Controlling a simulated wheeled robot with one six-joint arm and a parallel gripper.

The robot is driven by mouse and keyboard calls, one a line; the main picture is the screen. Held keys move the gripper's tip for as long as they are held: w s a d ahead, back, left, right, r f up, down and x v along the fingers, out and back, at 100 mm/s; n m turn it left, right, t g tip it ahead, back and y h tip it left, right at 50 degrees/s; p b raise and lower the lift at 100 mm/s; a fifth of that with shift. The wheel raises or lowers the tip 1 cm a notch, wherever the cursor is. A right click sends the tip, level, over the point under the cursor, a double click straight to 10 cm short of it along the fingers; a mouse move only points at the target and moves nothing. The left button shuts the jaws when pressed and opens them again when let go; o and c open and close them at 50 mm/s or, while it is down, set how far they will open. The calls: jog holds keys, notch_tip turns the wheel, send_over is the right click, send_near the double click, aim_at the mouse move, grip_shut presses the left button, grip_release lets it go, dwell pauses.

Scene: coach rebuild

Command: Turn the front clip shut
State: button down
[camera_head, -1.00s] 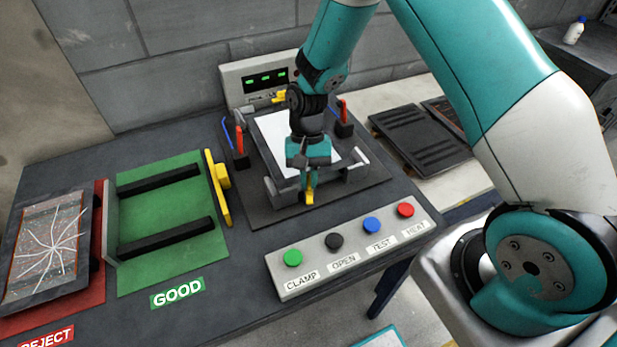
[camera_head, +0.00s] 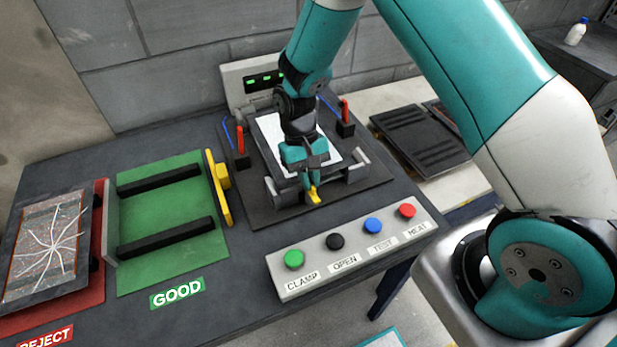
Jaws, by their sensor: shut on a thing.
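The front clip (camera_head: 314,196) is a small yellow piece at the front edge of the fixture, below my gripper. My gripper (camera_head: 311,182) points down over it and is shut on it; the fingertips are small and partly hidden by the gripper body. The fixture (camera_head: 258,211) is a dark plate with grey corner brackets. A framed panel with a white surface (camera_head: 270,129) lies in it, partly covered by my gripper and wrist. Two red-handled clamps (camera_head: 240,139) and (camera_head: 345,110) stand upright at its left and right sides.
A button box (camera_head: 350,262) with green, black, blue and red buttons stands in front of the fixture. The green GOOD tray (camera_head: 165,203) with a yellow stop (camera_head: 219,187) is at left. A cracked panel (camera_head: 48,245) lies on the red REJECT tray (camera_head: 98,270). Dark trays (camera_head: 415,140) lie at right.

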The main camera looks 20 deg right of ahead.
jog(key=c, duration=1.2)
grip_release()
